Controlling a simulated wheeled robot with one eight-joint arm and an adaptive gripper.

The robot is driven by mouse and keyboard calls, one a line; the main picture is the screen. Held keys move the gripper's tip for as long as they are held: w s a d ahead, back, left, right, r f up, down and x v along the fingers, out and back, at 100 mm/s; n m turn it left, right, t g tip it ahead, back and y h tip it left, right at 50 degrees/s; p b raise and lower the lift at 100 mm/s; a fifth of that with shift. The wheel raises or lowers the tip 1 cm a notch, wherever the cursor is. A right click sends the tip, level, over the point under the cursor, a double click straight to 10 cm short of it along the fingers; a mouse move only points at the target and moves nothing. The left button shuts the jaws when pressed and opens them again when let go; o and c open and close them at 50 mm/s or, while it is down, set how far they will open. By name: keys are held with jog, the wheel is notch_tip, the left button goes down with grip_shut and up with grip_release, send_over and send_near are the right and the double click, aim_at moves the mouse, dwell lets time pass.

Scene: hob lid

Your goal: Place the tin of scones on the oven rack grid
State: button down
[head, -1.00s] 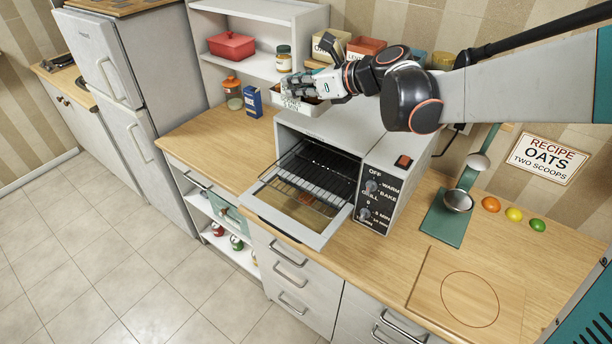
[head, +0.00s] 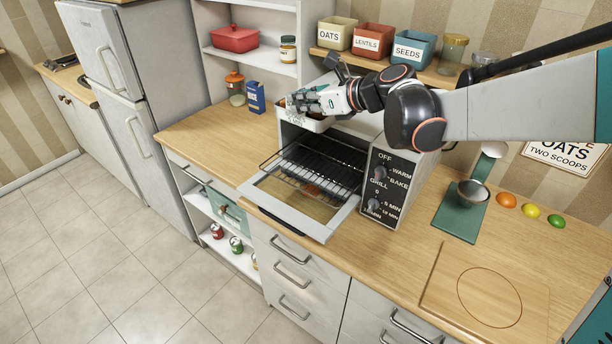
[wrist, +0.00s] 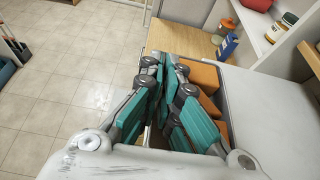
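The white tin (head: 313,126) with lettering on its side holds brown scones and is at the upper left of the toaster oven (head: 396,180). My gripper (head: 297,104) is at the tin's rim, its fingers close together and apparently gripping the near wall. In the wrist view, the teal fingers (wrist: 160,72) are nearly together, with the orange-brown scones (wrist: 206,76) just right of them. The fingers hide most of the tin wall. The oven door (head: 325,228) is folded down open. The dark wire oven rack grid (head: 322,167) shows inside and reaches out over the door.
Labelled boxes (head: 372,39) and jars stand on the shelf behind. A blue packet (head: 256,97) and an orange-lidded jar (head: 236,88) stand left of the oven. A green scale (head: 460,212) is to the right. The counter left of the oven is mostly clear.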

notch_tip(320, 180, down, 20)
jog(key=b, duration=0.4)
jog(key=shift+w+r, duration=0.1)
jog(key=shift+r, duration=0.1)
jog(key=shift+r, duration=0.1)
jog(key=shift+b, duration=0.35)
jog(key=c, duration=2.2)
grip_release()
jog(key=shift+f, duration=0.2)
jog(key=o, duration=0.4)
jog(key=shift+r, duration=0.1)
